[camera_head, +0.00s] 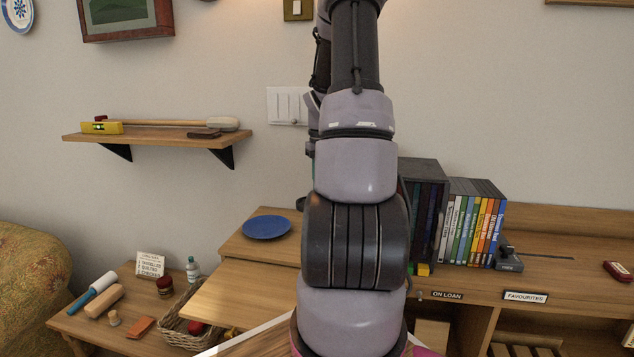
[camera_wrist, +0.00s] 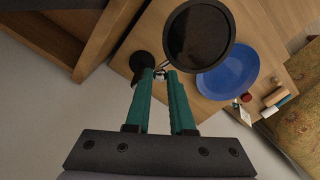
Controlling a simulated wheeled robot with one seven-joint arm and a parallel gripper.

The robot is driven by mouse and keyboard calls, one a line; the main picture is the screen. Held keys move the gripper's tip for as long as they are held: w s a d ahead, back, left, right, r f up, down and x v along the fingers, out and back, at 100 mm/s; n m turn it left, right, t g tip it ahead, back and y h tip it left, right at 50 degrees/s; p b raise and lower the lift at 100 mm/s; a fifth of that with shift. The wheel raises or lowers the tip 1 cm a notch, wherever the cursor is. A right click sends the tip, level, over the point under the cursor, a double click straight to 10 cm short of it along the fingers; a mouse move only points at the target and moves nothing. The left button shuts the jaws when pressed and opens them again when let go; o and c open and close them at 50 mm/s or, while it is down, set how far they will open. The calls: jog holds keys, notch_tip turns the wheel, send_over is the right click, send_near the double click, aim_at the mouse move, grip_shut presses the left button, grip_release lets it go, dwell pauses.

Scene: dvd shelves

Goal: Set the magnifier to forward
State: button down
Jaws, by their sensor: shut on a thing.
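The magnifier shows in the wrist view as a round dark lens with a black rim (camera_wrist: 199,36). A black round part (camera_wrist: 142,64) lies beside it to the left, above the wooden surface. My gripper (camera_wrist: 160,73) has two green fingers, close together with a narrow gap, shut on a small metallic part of the magnifier between the lens and the black part. The exact contact is small and hard to see. In the head view my own arm hides the magnifier and most of my gripper.
A blue plate (camera_head: 267,227) lies on the wooden top; it is also near the lens in the wrist view (camera_wrist: 228,72). A row of DVD cases (camera_head: 470,222) stands right of my arm. A low table (camera_head: 90,325) at left holds a basket (camera_head: 190,322) and several small items.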

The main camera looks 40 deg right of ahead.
jog(key=shift+s+d+n, duration=0.3)
jog(key=shift+s+n, duration=0.05)
jog(key=shift+n, duration=0.75)
jog(key=c, duration=0.8)
grip_release()
notch_tip(320, 180, up, 11)
jog(key=shift+f, duration=0.1)
